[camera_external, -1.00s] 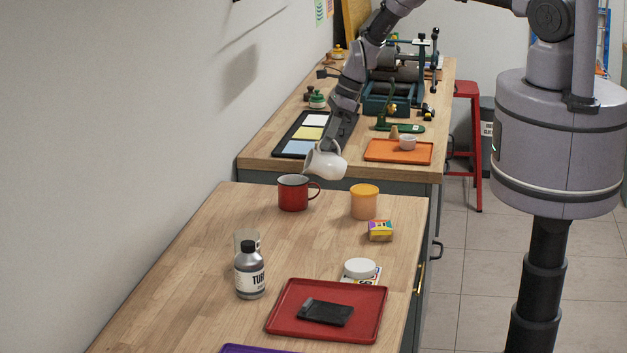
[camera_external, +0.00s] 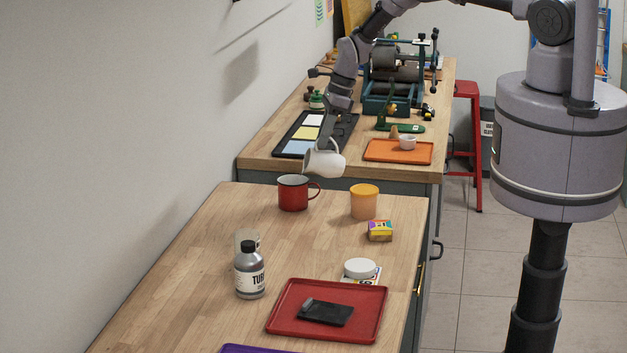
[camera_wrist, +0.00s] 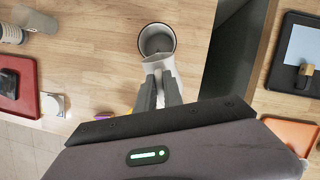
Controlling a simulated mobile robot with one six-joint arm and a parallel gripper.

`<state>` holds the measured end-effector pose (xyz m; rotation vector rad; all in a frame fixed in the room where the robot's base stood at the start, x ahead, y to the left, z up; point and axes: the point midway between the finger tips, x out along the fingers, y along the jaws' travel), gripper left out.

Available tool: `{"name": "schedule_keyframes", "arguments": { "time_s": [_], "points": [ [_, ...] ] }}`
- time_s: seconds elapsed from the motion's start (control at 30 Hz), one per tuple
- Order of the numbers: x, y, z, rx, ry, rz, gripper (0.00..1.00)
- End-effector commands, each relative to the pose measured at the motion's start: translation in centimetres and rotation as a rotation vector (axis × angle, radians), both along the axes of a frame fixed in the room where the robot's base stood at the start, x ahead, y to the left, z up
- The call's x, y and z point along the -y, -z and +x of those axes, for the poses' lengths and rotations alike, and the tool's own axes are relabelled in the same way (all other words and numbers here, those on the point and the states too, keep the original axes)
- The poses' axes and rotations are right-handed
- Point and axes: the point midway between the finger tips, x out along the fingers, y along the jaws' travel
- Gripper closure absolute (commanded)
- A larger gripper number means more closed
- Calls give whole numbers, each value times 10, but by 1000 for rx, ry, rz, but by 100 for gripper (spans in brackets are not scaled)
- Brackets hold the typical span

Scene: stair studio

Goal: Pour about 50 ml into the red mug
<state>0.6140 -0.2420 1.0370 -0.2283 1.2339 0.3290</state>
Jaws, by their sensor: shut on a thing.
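The red mug (camera_external: 293,194) stands upright on the near wooden table, handle to the right. In the wrist view the mug (camera_wrist: 157,39) shows from above with a dark rim and grey inside; I cannot tell whether it holds liquid. My gripper (camera_external: 327,140) is shut on a white jug (camera_external: 325,163), held in the air just above and to the right of the mug. The jug is tilted with its mouth toward the mug. In the wrist view my fingers (camera_wrist: 160,90) close on the jug (camera_wrist: 156,65), its lip overlapping the mug's near rim. No stream shows.
An orange lidded cup (camera_external: 364,203) and a small colourful box (camera_external: 380,231) stand right of the mug. A labelled bottle (camera_external: 250,273), a white-lidded jar (camera_external: 360,268) and a red tray (camera_external: 276,324) are nearer. The table left of the mug is clear.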

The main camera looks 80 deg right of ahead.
Motion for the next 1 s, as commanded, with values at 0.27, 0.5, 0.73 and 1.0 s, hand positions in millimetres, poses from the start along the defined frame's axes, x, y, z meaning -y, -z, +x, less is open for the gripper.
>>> {"name": "schedule_keyframes", "arguments": {
  "time_s": [0.27, 0.5, 0.73, 1.0],
  "points": [
    [-2, 0, 7, -29, -1, -12, 100],
    [-3, -2, 11, -55, 2, -26, 100],
    [-6, -2, 18, -81, -2, -32, 100],
    [-8, -4, 23, -111, -1, -47, 100]
  ]
}}
